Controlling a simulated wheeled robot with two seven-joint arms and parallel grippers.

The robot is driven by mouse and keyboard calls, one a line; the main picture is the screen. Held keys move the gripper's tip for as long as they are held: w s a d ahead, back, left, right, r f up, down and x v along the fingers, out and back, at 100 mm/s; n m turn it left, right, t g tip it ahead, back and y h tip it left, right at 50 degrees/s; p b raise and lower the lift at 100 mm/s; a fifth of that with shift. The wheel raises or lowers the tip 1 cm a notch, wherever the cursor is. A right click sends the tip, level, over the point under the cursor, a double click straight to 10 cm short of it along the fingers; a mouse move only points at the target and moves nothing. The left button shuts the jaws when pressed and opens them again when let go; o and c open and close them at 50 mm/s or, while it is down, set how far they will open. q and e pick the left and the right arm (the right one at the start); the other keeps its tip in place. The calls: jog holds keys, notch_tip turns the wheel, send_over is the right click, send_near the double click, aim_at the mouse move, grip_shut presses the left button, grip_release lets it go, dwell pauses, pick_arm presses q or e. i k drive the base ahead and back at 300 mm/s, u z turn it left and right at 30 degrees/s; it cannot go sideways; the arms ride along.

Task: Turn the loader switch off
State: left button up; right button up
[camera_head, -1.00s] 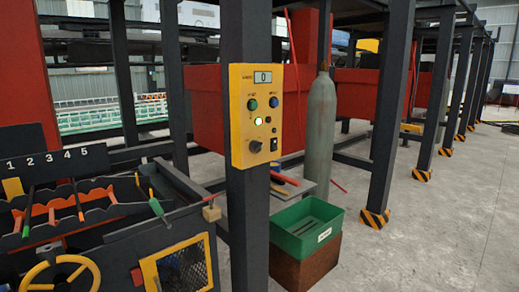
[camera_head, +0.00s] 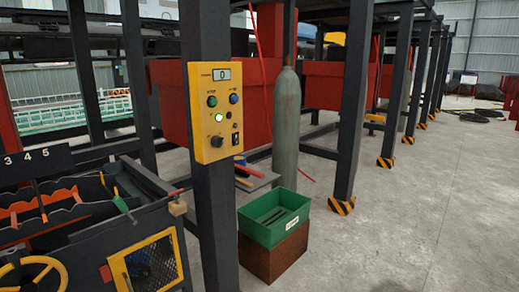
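A yellow control box (camera_head: 214,112) is fixed to a dark upright post. It has a small display reading 0 at the top, a green and a blue button below it, and a lit green light (camera_head: 218,118). A black rotary knob (camera_head: 217,142) sits at its lower left and a small black switch (camera_head: 236,139) at its lower right. The labels are too small to read, so I cannot tell which control is the loader switch. Neither of my grippers is in view.
A dark machine with a yellow handwheel (camera_head: 35,278) and levers stands at the left. A green bin (camera_head: 274,218) on a brown box and a grey gas cylinder (camera_head: 286,120) stand right of the post. Striped-foot posts (camera_head: 341,206) line open concrete floor at the right.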

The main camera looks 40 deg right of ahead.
aim_at(216, 141)
jog(key=u, duration=0.1)
jog(key=k, duration=0.25)
jog(key=z, duration=1.35)
jog(key=i, duration=0.8)
jog(key=u, duration=0.4)
